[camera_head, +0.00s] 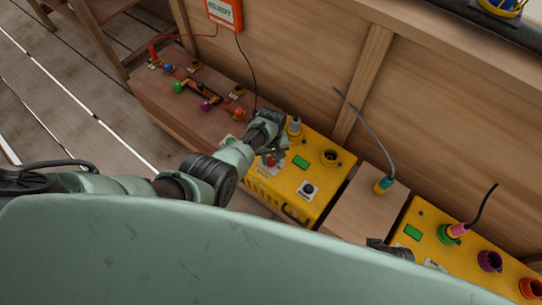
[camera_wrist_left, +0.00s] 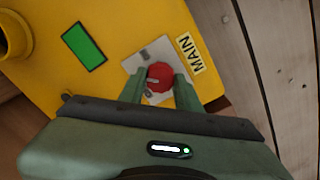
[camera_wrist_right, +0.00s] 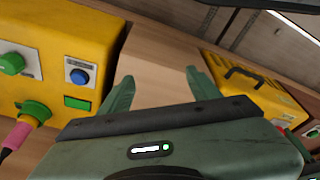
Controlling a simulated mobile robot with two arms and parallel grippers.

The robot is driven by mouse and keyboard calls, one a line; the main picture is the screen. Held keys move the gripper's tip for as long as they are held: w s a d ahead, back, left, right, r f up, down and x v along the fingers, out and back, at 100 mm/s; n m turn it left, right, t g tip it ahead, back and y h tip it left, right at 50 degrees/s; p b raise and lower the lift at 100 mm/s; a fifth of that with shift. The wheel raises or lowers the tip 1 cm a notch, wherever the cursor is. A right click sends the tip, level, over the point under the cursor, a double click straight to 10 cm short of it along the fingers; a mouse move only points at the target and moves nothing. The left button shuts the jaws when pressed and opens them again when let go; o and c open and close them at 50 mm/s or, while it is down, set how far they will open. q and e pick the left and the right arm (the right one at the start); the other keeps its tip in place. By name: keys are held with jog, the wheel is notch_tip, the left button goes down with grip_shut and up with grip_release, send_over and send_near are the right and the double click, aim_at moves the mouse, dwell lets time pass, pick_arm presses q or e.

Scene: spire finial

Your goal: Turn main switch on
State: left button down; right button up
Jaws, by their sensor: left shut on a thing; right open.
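The main switch is a red knob (camera_wrist_left: 160,84) on a pale plate beside a "MAIN" label (camera_wrist_left: 192,55), on top of a yellow box (camera_wrist_left: 130,25). My left gripper (camera_wrist_left: 160,74) is shut on this knob, one finger on each side, in the left wrist view. In the head view my left gripper (camera_head: 272,152) reaches the left part of the yellow box (camera_head: 330,180), and the arm partly covers the knob. My right gripper (camera_wrist_right: 160,77) is open and empty, over wooden boards between yellow boxes. In the head view it is mostly hidden.
The yellow box has a green panel (camera_head: 300,162) and a dark knob (camera_head: 308,189). A second yellow box (camera_head: 425,215) with coloured sockets stands at right. A wooden block (camera_head: 360,205) with a cabled plug lies between. A brown box (camera_head: 150,90) with coloured knobs is at left.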

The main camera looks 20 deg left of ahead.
pick_arm(q)
jog(key=m, duration=0.4)
jog(key=shift+m+p, duration=0.3)
jog(key=shift+p, duration=0.05)
jog(key=m, duration=0.4)
jog(key=shift+m, duration=0.6)
jog(key=shift+s, duration=0.1)
pick_arm(e)
jog(key=f, duration=0.2)
jog(key=s+f, duration=0.1)
jog(key=f, duration=0.1)
jog(key=shift+s+d, duration=0.1)
jog(key=shift+s, duration=0.1)
pick_arm(q)
jog(key=c, duration=1)
grip_release()
pick_arm(e)
jog(key=shift+w, duration=0.1)
